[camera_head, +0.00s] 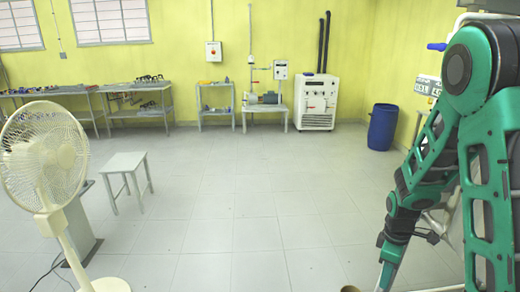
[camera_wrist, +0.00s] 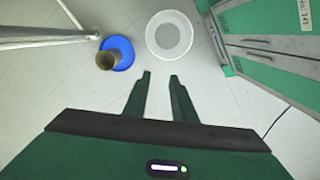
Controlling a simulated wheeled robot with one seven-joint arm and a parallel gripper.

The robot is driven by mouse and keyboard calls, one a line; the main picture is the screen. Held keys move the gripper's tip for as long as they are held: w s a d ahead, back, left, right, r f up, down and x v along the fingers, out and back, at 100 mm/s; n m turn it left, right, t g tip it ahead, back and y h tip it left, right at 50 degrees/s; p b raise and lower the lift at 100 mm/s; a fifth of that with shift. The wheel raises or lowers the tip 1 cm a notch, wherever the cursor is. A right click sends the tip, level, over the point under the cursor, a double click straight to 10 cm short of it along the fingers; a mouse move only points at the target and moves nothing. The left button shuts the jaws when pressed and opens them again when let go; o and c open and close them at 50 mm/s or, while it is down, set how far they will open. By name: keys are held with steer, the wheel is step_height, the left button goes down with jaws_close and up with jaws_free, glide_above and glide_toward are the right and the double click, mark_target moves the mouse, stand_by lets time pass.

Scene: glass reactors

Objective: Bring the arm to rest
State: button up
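My gripper (camera_wrist: 160,80) shows in the wrist view with its two dark green fingers apart and nothing between them. It points down toward the tiled floor. In the head view my green arm fills the right side, folded and reaching downward; the gripper itself is not clearly seen there.
In the wrist view a white bucket (camera_wrist: 169,36) and a blue round object (camera_wrist: 122,49) with a brown cylinder (camera_wrist: 106,60) lie beyond my fingers. A green cabinet (camera_wrist: 270,28) is at right. In the head view a fan (camera_head: 45,165), stool (camera_head: 124,164) and blue barrel (camera_head: 382,127) surround open floor.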

steer(key=s+d+r+m, duration=0.1)
steer(key=s+r+m, duration=0.7)
steer(key=s+r, duration=0.2)
steer(key=s+d+r+m+y, duration=0.1)
steer(key=s+d+r+m, duration=0.1)
steer(key=s+r+m, duration=0.6)
steer(key=shift+s+d+r+m, duration=0.25)
steer(key=shift+s+r, duration=0.7)
steer(key=shift+s, duration=2.1)
steer(key=shift+a, duration=0.1)
